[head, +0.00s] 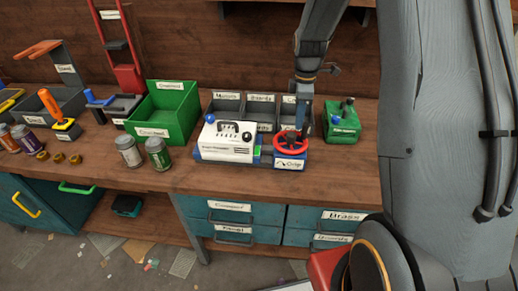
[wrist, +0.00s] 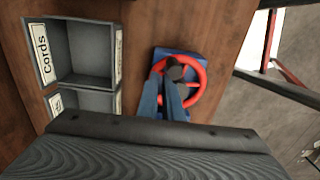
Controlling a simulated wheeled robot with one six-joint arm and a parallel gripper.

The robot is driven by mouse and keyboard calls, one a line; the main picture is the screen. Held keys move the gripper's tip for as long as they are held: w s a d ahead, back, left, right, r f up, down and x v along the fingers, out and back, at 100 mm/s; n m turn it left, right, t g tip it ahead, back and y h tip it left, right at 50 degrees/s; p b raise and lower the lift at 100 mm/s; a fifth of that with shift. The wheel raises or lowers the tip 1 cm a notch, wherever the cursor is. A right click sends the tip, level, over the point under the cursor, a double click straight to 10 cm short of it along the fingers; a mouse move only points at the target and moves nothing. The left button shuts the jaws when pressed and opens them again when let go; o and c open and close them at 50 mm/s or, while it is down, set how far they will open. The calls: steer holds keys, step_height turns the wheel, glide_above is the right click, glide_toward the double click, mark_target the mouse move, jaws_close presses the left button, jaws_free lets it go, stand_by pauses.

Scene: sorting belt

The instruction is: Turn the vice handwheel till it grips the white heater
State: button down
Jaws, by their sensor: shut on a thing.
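The red handwheel (head: 291,143) sits on top of the blue vice (head: 283,162) near the bench front. In the wrist view the handwheel (wrist: 203,83) lies flat with a dark hub, over the blue vice body (wrist: 173,53). The white heater (head: 229,141) sits at the left of the handwheel, in the vice; whether the jaws touch it is unclear. My gripper (head: 305,128) comes down from above at the right side of the wheel. In the wrist view its blue-grey fingers (wrist: 163,92) reach over the wheel near the hub, shut on the wheel. The exact contact is partly hidden.
Open grey bins (head: 226,105) stand behind the vice. A green block with knobs (head: 341,123) stands to the right. A green crate (head: 163,113) and two jars (head: 129,152) are to the left. Bare bench (head: 345,165) lies front right.

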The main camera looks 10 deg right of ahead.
steer(key=shift+w, duration=0.4)
steer(key=shift+w+a, duration=0.2)
steer(key=shift+a, duration=0.4)
step_height(320, 180, up, 9)
steer(key=p, duration=0.6)
stand_by(0.3)
stand_by(0.4)
